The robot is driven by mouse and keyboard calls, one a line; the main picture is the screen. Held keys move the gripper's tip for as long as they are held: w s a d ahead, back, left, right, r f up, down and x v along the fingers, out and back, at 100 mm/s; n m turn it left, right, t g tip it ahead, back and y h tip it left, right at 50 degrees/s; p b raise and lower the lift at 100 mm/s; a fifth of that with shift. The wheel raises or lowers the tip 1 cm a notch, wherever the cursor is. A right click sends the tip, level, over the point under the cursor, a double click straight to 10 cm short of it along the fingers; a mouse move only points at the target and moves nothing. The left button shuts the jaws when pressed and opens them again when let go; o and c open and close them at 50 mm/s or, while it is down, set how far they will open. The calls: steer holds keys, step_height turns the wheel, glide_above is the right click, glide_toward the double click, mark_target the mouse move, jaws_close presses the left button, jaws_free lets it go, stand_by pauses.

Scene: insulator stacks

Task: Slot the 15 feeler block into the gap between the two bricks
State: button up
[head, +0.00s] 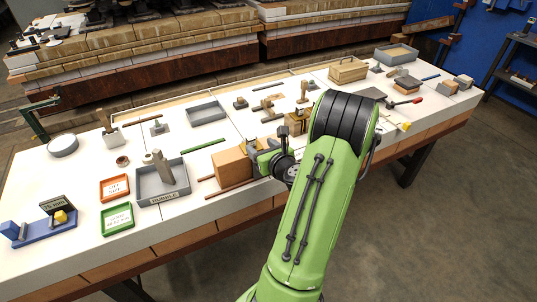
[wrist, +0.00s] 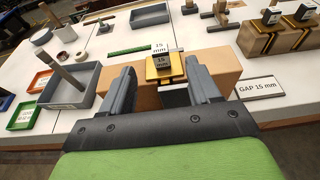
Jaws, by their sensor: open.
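In the wrist view, the 15 feeler block (wrist: 162,59) has a black head with white "15 mm" labels and a gold lower part. It stands between the spread fingers of my open gripper (wrist: 160,70), with space on both sides. Tan-brown brickwork (wrist: 222,77) lies below and to either side of it. The gap is hidden, so I cannot tell how deep the block sits. A "GAP 15 mm" plate (wrist: 262,88) lies at the right. In the head view, my gripper (head: 264,148) is at the brown brick (head: 232,164); my arm hides the rest.
A wooden rack (wrist: 272,38) holds other black-headed blocks on the right. A grey tray labelled "RUBBLE" (head: 148,190) stands left of the brick, beside red (head: 114,199) and green (head: 131,228) trays. A green bar (head: 202,146) lies behind. White tabletop is free between these.

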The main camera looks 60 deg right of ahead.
steer(key=shift+b+v, duration=2.4)
steer(key=shift+v, duration=0.3)
